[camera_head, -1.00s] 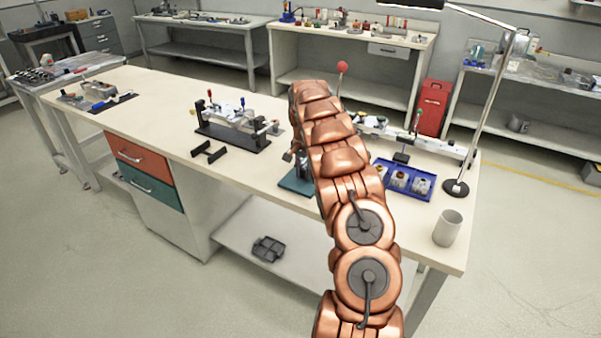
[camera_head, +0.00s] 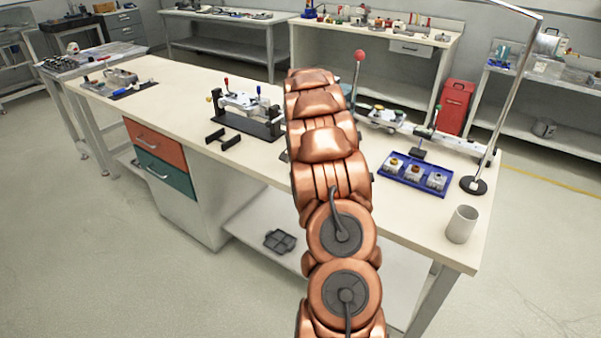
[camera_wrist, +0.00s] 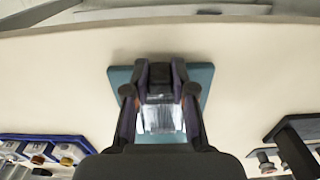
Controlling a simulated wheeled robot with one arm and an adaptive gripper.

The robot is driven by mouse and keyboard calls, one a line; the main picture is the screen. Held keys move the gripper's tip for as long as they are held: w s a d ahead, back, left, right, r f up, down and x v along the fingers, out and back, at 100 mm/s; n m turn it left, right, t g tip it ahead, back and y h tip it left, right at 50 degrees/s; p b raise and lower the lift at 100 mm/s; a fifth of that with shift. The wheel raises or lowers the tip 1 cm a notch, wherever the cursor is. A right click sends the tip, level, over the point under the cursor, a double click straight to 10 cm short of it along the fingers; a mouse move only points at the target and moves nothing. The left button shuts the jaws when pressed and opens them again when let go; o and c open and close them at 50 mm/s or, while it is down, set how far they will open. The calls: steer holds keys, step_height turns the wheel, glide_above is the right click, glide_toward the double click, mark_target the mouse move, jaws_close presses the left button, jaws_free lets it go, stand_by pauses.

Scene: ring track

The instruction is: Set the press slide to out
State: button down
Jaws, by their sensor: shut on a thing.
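In the wrist view, the press stands on a teal base plate (camera_wrist: 203,78) on the cream bench. My gripper (camera_wrist: 160,82) is over the plate, its dark fingers on either side of the press. It is shut on a dark part between the fingertips, which I take to be the press slide (camera_wrist: 160,77); it is mostly covered. A silvery ribbed block (camera_wrist: 160,119) shows between the fingers, nearer the camera. In the head view, my copper arm hides the press and my gripper. A red ball knob (camera_head: 359,56) on a thin rod shows just beyond the arm.
A blue tray (camera_head: 400,184) with several small parts, a grey cup (camera_head: 462,224) and a lamp stand (camera_head: 473,185) are right of my arm. A black-based fixture (camera_head: 262,129) and a black bracket (camera_head: 222,139) are left.

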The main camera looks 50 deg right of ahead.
steer(key=shift+s+a+f, duration=0.1)
steer(key=shift+a, duration=0.1)
steer(key=c, duration=1)
jaws_free()
steer(key=shift+o, duration=0.2)
steer(key=shift+r, duration=0.2)
step_height(320, 180, up, 12)
steer(key=shift+f, duration=0.1)
